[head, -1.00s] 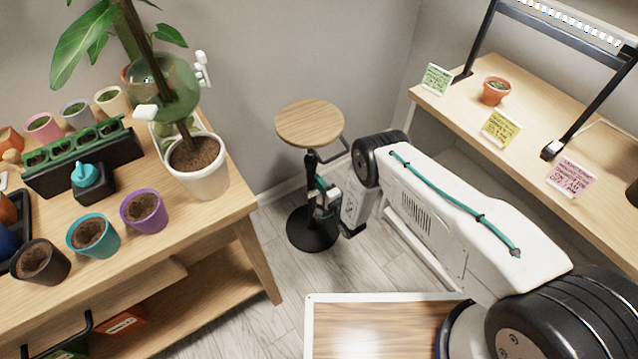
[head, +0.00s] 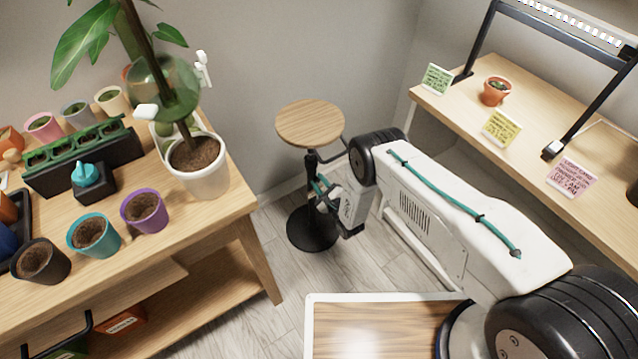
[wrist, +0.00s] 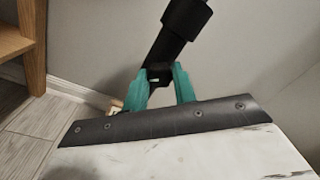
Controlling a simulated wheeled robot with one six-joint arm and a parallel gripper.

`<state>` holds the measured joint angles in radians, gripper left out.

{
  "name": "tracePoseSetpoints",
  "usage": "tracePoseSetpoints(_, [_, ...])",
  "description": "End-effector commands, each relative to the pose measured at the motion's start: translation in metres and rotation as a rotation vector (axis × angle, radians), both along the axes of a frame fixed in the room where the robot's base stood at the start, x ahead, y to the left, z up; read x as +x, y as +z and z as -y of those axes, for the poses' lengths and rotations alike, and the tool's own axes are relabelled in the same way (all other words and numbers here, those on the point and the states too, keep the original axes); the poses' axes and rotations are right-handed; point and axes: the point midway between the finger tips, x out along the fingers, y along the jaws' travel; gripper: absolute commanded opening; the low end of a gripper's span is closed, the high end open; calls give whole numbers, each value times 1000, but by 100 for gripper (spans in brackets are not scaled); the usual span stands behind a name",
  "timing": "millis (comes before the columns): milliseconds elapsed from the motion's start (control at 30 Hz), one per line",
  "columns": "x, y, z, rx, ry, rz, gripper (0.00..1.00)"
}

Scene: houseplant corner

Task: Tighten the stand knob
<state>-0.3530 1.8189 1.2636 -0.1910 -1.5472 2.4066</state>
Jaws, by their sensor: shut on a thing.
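The stand (head: 310,122) has a round wooden top, a black post and a round black base on the floor. Its black post also shows in the wrist view (wrist: 181,28), running up and to the right. My gripper (head: 321,188) is at the post, below the wooden top. In the wrist view its teal fingers (wrist: 160,86) are shut on the small dark knob (wrist: 158,74) at the lower end of the visible post. The fingers hide most of the knob, so how tight it is cannot be seen.
A wooden plant bench (head: 248,212) with pots stands to the left. A shelf table (head: 455,105) with cards and a small potted plant (head: 496,91) is to the right. The grey wall is close behind the stand. Bare floor (head: 270,235) lies between bench and stand.

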Motion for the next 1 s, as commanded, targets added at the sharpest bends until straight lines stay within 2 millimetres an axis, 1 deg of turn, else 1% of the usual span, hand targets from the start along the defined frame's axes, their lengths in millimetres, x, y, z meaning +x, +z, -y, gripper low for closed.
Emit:
tracePoseSetpoints(300, [-2,-1,-1,61,4,-46,4])
tracePoseSetpoints(733, [-2,-2,-1,67,3,-50,4])
tracePoseSetpoints(767, [-2,-2,-1,67,3,-50,35])
tracePoseSetpoints(800, [-2,-2,-1,66,2,-51,46])
tracePoseSetpoints(833, [-2,-2,0,67,2,-50,48])
tracePoseSetpoints(1000, [-1,-1,0,67,1,-48,48])
